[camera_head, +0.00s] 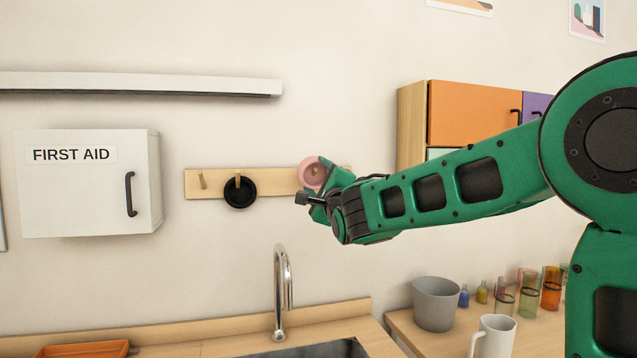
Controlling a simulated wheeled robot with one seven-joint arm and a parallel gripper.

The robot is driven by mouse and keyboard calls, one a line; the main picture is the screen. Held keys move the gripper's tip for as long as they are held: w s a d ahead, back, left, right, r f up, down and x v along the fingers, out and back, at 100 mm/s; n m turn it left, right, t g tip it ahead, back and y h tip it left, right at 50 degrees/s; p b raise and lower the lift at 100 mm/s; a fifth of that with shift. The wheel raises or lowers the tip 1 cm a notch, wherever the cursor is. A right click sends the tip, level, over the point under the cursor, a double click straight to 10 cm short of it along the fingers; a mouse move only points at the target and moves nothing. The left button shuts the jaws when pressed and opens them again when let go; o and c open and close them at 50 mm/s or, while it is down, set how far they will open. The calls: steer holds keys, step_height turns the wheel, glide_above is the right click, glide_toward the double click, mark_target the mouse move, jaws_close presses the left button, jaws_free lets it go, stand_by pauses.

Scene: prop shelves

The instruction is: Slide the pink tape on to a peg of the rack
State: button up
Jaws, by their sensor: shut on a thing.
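The pink tape (307,172) is a ring in front of the right part of the wooden rack (275,181). My gripper (313,190) is shut on the pink tape and partly covers its right and lower side. A peg seems to show within the ring's hole, but I cannot tell whether the tape is around it or only in front of it. The rack's left peg (202,181) is bare. A black tape roll (240,192) hangs on the peg beside it. Another peg tip (347,168) shows just right of the tape, and my gripper hides the rack below it.
A white first aid cabinet (88,185) is on the wall at left, with a long shelf (140,84) above. A tap (282,290) rises below the rack. An orange-door cabinet (470,112) is behind my arm. A grey bucket (436,304) and white mug (494,338) stand lower right.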

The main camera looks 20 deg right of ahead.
mark_target(314, 187)
steer(key=w+f, duration=0.2)
steer(key=f, duration=0.1)
steer(key=shift+w+f, duration=0.25)
steer(key=shift+w, duration=0.1)
steer(key=shift+a+f, duration=0.15)
steer(key=shift+f, duration=0.35)
steer(key=shift+c, duration=0.9)
steer(key=o, duration=1.3)
steer(key=shift+w+a+f, duration=0.1)
steer(key=shift+w, duration=0.05)
steer(key=shift+r, duration=0.35)
